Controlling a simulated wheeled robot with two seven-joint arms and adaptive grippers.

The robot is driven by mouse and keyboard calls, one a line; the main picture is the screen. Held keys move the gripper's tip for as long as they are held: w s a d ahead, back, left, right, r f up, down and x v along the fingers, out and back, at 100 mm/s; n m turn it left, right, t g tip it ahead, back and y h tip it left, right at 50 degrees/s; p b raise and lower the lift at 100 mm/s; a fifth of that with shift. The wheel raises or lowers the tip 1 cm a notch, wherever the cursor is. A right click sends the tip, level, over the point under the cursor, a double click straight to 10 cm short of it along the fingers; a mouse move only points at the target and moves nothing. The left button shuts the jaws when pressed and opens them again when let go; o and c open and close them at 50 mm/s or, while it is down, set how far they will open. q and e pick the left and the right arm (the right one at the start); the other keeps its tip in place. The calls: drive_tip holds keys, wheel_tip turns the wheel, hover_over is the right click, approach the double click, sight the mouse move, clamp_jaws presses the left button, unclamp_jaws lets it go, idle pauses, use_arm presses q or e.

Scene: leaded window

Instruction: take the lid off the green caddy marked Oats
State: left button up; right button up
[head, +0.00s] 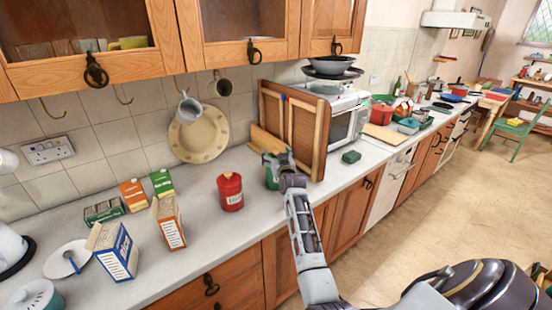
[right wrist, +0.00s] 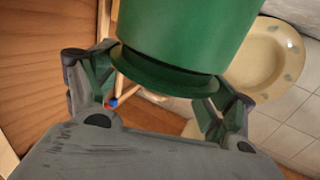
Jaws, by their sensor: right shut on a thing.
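The green caddy (head: 271,180) stands on the counter, right of the red caddy, mostly hidden behind my right arm. Its green body (right wrist: 185,30) fills the top of the right wrist view. Its lid (right wrist: 165,75) shows there as a darker green rim between my fingers. My right gripper (head: 276,157) is at the top of the caddy, shut on the lid, with one finger on each side. The lid is at or very close to the body; I cannot tell whether it is seated. No Oats label is readable. My left gripper is out of view.
A red caddy (head: 230,192) stands to the left. Wooden boards (head: 303,130) lean close behind the gripper, beside a microwave (head: 345,125). Cartons (head: 170,220) stand at left. The front counter between has bare room.

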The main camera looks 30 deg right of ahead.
sight(276, 152)
drive_tip(key=shift+r+b, duration=0.35)
drive_tip(key=shift+r, duration=4.05)
